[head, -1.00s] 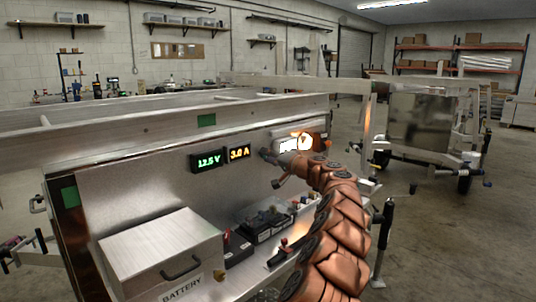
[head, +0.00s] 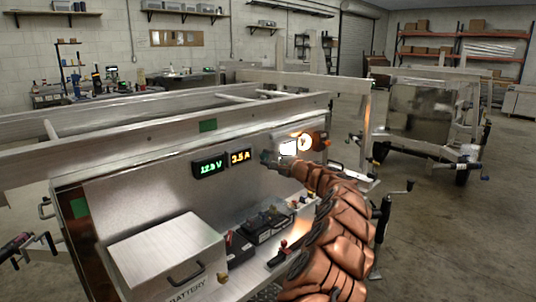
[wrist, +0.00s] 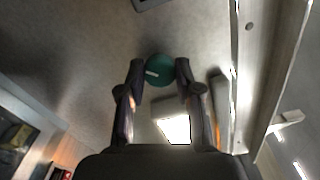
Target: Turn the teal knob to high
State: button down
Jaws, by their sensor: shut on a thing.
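The round teal knob (wrist: 160,68) sits on the metal panel in the wrist view, with a short white mark on its left half. My gripper (wrist: 160,71) has one finger on each side of the knob and is shut on it. In the head view my gripper (head: 270,158) reaches the upright panel just right of the displays and hides the knob. The green voltage display (head: 208,167) reads about 12.8 V, its last digit unclear. The amber display (head: 241,157) reads 3.5 A.
A battery box (head: 165,255) and several dark devices (head: 262,222) sit on the shelf below. The trailer's top rail (head: 150,140) runs above. Another trailer (head: 420,115) stands at the right, with open floor before it.

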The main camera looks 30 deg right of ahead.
jog(key=shift+r+m+p, duration=0.15)
jog(key=shift+m+p, duration=0.85)
jog(key=shift+m, duration=0.6)
jog(key=c, duration=0.8)
grip_release()
jog(key=shift+o, duration=0.2)
jog(key=v, duration=1.2)
